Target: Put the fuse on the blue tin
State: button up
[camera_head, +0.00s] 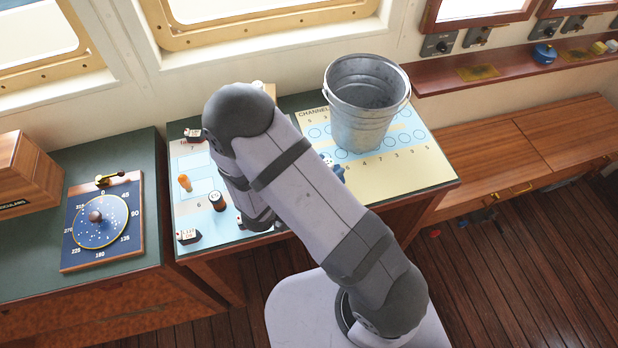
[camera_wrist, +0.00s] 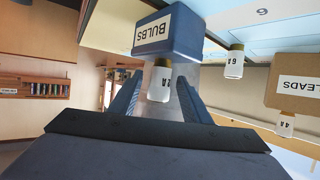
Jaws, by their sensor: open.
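The blue tin (camera_wrist: 168,32), labelled BULBS, is at the top middle of the wrist view, which shows it upside down. A small pale fuse (camera_wrist: 159,86) with a gold end cap is between the fingers of my gripper (camera_wrist: 161,78). Its cap end meets the tin's edge in the picture, and it appears to stand on the tin. The jaws are open, with one finger on each side of the fuse. A similar fuse (camera_wrist: 235,66) marked 6A is to the right, and another fuse (camera_wrist: 285,125) is at a tan LEADS box (camera_wrist: 300,88). In the head view my arm hides the gripper.
In the head view a metal bucket (camera_head: 366,105) stands on the chart (camera_head: 425,160) right of my arm. An orange-handled item (camera_head: 184,183) and a black-topped cylinder (camera_head: 217,202) are on the left. A compass dial board (camera_head: 100,222) and a wooden box (camera_head: 25,178) are farther left.

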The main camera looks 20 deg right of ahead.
jog(key=b+v, duration=0.3)
jog(key=v, duration=0.8)
jog(key=w+a+n+y, duration=0.6)
jog(key=w+a+y, duration=0.25)
jog(key=y, duration=0.35)
jog(key=s+d+n+g, duration=0.2)
jog(key=s+d, duration=0.4)
jog(key=s, duration=0.3)
jog(key=s+d+r+n+g, duration=0.1)
jog(key=s+d+n+g, duration=0.2)
jog(key=s, duration=0.6)
jog(key=d+g, duration=0.2)
jog(key=d, duration=0.1)
jog(key=shift+d+g+h, duration=0.2)
jog(key=shift+g+h, duration=0.1)
jog(key=shift+h, duration=0.1)
